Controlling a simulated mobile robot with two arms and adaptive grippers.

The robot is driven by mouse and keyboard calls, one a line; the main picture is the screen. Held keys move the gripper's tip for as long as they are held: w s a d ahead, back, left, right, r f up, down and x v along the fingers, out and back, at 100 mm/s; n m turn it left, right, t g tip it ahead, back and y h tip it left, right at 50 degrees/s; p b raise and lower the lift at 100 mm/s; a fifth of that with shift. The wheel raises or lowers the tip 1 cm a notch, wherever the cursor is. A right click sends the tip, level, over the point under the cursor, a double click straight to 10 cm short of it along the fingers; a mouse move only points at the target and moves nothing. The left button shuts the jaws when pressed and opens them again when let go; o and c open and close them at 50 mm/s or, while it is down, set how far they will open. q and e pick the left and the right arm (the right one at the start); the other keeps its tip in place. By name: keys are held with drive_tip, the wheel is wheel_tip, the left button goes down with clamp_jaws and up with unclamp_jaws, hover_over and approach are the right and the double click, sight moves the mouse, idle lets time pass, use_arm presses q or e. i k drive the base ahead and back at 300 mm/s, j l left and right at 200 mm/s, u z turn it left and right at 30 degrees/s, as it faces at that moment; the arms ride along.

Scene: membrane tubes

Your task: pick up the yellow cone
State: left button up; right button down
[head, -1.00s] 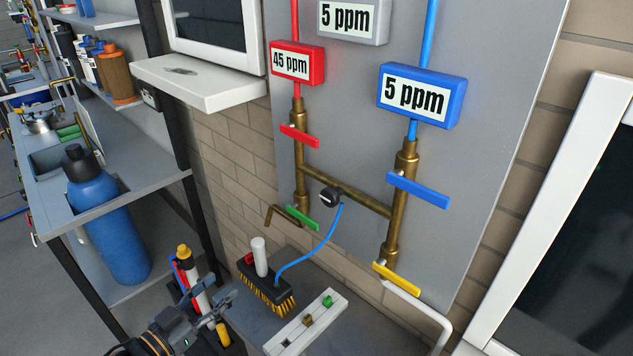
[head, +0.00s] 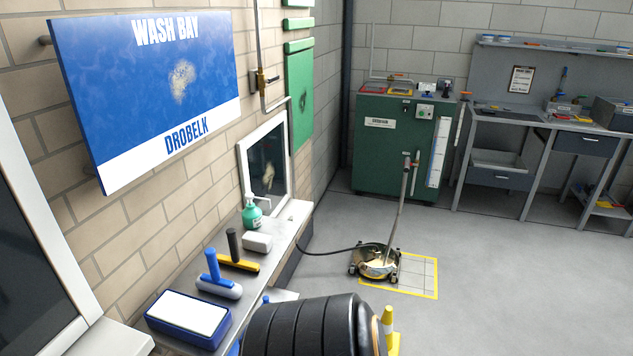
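A yellow cone (head: 389,328) with a pale band stands at the bottom of the head view, a little right of the middle. Its left side is hidden behind a row of black tyres (head: 300,330), and its lower part is cut close to the frame's bottom edge. Neither of my grippers shows in the head view now, so I cannot see where they are relative to the cone.
On the left, a wall shelf holds a blue tray (head: 188,318), brushes (head: 218,288) and a green pump bottle (head: 252,214). The grey floor right of the cone is clear.

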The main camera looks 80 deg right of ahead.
sight(385, 327)
drive_tip(key=z, duration=0.5)
drive_tip(key=l+z, duration=0.1)
drive_tip(key=z, duration=0.85)
drive_tip(key=i+z, duration=0.1)
drive_tip(key=z, duration=0.9)
drive_tip(key=i+z, duration=0.1)
drive_tip(key=z, duration=0.85)
drive_tip(key=i+u, duration=0.2)
drive_tip(key=i, duration=0.35)
drive_tip(key=i+l+u, duration=0.15)
drive_tip(key=i, duration=0.45)
drive_tip(key=l, duration=0.05)
